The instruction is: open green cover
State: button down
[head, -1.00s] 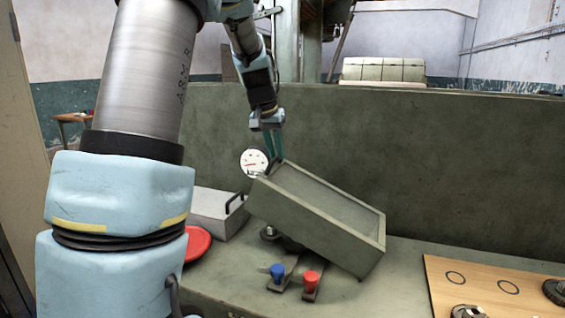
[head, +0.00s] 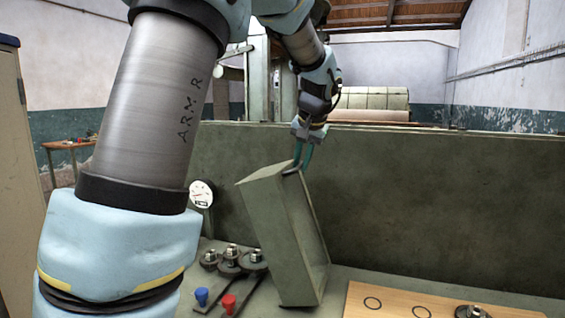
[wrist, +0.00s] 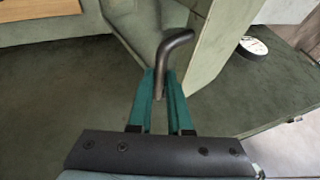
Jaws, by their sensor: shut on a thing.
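The green cover (head: 268,235) is a box-shaped lid, tilted steeply up on its right-hand edge in the head view, with its hollow inside facing right. It also shows in the wrist view (wrist: 225,45). Its dark bent handle (wrist: 172,44) is at the raised end. My gripper (head: 304,158) is at the top of the cover, and its teal fingers (wrist: 160,95) are shut on the handle. Several round metal fittings (head: 231,256) stand uncovered on the bench to the left of the cover.
A blue knob (head: 201,296) and a red knob (head: 228,303) are on levers in front of the fittings. A wooden board (head: 395,304) with printed circles lies at the right.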

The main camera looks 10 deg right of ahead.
jog(key=s+d+f, duration=0.1)
jog(key=s+d, duration=0.2)
jog(key=d, duration=0.2)
jog(key=shift+f+b, duration=0.35)
jog(key=c, duration=0.8)
grip_release()
jog(key=shift+r, duration=0.2)
jog(key=shift+c, duration=0.2)
jog(key=shift+w, duration=0.1)
jog(key=b+v, duration=0.2)
jog(key=v, duration=0.8)
jog(key=shift+s+d+r, duration=0.2)
jog(key=shift+s+r, duration=0.05)
jog(key=shift+r, duration=0.1)
